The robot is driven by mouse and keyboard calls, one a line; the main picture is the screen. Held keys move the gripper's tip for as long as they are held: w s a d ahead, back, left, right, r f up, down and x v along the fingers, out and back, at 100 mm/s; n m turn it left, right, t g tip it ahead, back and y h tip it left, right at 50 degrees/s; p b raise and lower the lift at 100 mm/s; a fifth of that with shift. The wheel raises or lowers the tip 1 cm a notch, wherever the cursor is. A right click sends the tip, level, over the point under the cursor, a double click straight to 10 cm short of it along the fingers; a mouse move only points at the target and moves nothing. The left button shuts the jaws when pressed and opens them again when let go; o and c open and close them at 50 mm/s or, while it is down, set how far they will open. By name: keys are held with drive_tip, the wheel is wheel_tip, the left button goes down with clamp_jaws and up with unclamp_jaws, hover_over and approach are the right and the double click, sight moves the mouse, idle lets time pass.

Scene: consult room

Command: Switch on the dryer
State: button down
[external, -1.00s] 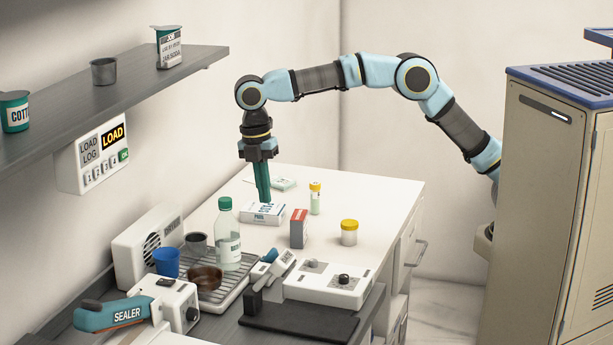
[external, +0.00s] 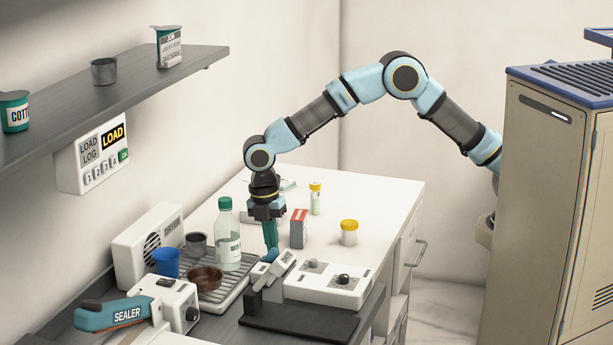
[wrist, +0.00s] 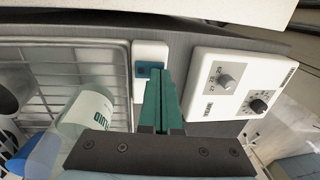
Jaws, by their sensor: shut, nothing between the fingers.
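The dryer (external: 140,248) is a white box with a round grille and a dark label, against the left wall behind the drying rack. A small white switch box (wrist: 150,55) with a blue-teal rocker (wrist: 150,70) sits between the rack and the knob unit. In the external view, its blue part (external: 270,257) shows just below my fingertips. My gripper (external: 271,246) points down, teal fingers shut and empty. In the wrist view the fingertips (wrist: 161,74) overlap the rocker's right edge; I cannot tell whether they touch it. The rocker's setting is unclear.
A drying rack (external: 233,293) holds a green-capped bottle (external: 227,240) and cups close left of my gripper. A red-and-white carton (external: 299,228) is behind. The sealer (external: 125,313) is front left.

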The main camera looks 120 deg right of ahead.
sight(261, 259)
drive_tip(key=shift+f, duration=0.15)
drive_tip(key=shift+s+f, duration=0.1)
drive_tip(key=shift+f, duration=0.05)
idle(0.5)
drive_tip(key=shift+w+d+r+p, duration=0.2)
drive_tip(key=shift+w+d+p, duration=0.35)
drive_tip(key=shift+w+p, duration=0.05)
drive_tip(key=shift+r, duration=0.1)
drive_tip(key=r+p, duration=0.1)
drive_tip(key=r, duration=0.1)
drive_tip(key=r+p, duration=0.2)
drive_tip(key=shift+w+d+r+p, duration=0.2)
drive_tip(key=shift+r+p, duration=0.05)
drive_tip(key=shift+p, duration=0.05)
wheel_tip(261, 259, up, 9)
drive_tip(key=b, duration=0.3)
drive_tip(key=shift+w+d, duration=0.4)
drive_tip(key=shift+r, duration=0.1)
